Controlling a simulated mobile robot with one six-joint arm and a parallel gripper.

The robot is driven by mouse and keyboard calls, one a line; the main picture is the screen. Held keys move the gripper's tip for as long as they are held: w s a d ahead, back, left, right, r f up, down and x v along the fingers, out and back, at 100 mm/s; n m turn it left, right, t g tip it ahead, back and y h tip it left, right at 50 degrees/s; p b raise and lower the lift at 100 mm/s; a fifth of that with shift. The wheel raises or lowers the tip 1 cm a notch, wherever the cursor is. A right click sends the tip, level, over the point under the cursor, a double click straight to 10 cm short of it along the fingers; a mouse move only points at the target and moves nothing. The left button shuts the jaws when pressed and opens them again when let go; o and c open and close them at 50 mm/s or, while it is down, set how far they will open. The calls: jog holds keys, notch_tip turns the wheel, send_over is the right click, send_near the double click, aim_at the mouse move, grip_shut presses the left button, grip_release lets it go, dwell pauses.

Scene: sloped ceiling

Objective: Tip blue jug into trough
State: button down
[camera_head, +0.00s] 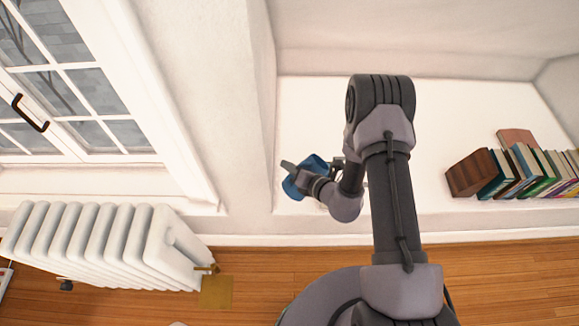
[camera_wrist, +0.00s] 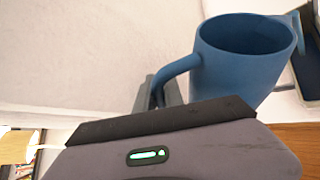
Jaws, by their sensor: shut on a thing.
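The blue jug (camera_wrist: 240,72) fills the right of the wrist view, with its open mouth showing and its handle curving left to my gripper (camera_wrist: 167,92). My gripper is shut on the handle. In the head view the same jug (camera_head: 309,170) is held at my gripper (camera_head: 300,176), in front of the white ledge, partly hidden by my wrist. It looks tilted there; I cannot tell how far. Its contents are not visible. A dark-edged thing (camera_wrist: 306,75) shows behind the jug in the wrist view; I cannot tell whether it is the trough. No trough is clearly visible in the head view.
A row of books (camera_head: 530,170) with a brown block (camera_head: 471,174) stands on the ledge (camera_head: 450,115) to the right. A white radiator (camera_head: 95,240) and a window (camera_head: 70,90) are at the left. The ledge between my arm and the books is bare.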

jog(key=shift+w+d+r+m+y, duration=0.45)
jog(key=shift+d+r+m+y, duration=0.15)
jog(key=shift+d+r+m, duration=0.15)
dwell(0.9)
jog(key=shift+w+d+r+m+g+y+p, duration=0.15)
jog(key=shift+w+d+r+m+y+p, duration=0.25)
jog(key=shift+d+r+m, duration=0.3)
jog(key=shift+w+d+r+m+g+y+p, duration=0.15)
jog(key=shift+w+d+r+m+y+p, duration=0.25)
jog(key=shift+d+r, duration=0.3)
dwell(1.9)
jog(key=shift+s+a, duration=0.1)
jog(key=shift+a, duration=0.1)
